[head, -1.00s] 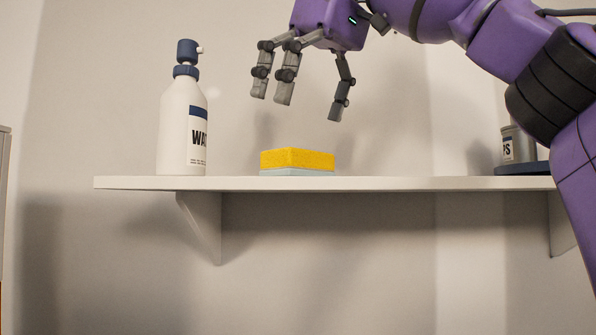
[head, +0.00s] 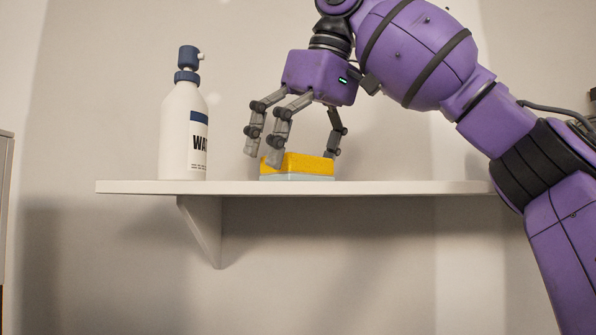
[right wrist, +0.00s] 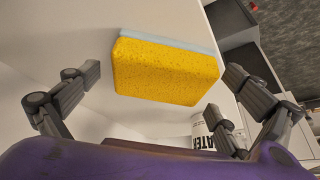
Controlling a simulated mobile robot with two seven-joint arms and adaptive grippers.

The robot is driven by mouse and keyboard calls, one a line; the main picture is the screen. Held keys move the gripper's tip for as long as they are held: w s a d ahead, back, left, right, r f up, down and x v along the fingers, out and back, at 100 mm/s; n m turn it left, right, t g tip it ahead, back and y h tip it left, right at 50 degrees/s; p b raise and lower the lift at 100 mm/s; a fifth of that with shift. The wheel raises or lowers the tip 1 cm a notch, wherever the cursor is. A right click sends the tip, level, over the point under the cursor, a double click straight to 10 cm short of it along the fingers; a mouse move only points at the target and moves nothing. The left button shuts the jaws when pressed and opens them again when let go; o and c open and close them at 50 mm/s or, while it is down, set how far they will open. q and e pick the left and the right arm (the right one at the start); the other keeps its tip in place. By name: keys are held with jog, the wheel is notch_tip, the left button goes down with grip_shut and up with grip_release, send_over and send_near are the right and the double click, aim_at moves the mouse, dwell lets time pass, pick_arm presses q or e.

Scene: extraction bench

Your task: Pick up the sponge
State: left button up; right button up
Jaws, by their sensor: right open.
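The sponge (head: 308,164) lies flat on the white shelf (head: 400,187), yellow on top and pale blue below. It also shows in the right wrist view (right wrist: 165,72), between the spread fingers. My right gripper (head: 298,157) is open and points down over the sponge from above. In the head view two fingers are at the sponge's left part, one of them in front of it, and the other finger is at its right end. I cannot tell whether any finger touches it. My left gripper is not in view.
A white spray or pump bottle (head: 184,130) with a blue top stands on the shelf left of the sponge, close to the fingers. Its lettering shows in the right wrist view (right wrist: 203,133). The shelf right of the sponge is bare up to my arm.

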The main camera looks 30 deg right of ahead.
jog(key=shift+s, duration=0.1)
jog(key=c, duration=1.2)
jog(key=shift+r, duration=0.1)
notch_tip(320, 180, up, 8)
jog(key=shift+a+f, duration=0.1)
jog(key=shift+r, duration=1)
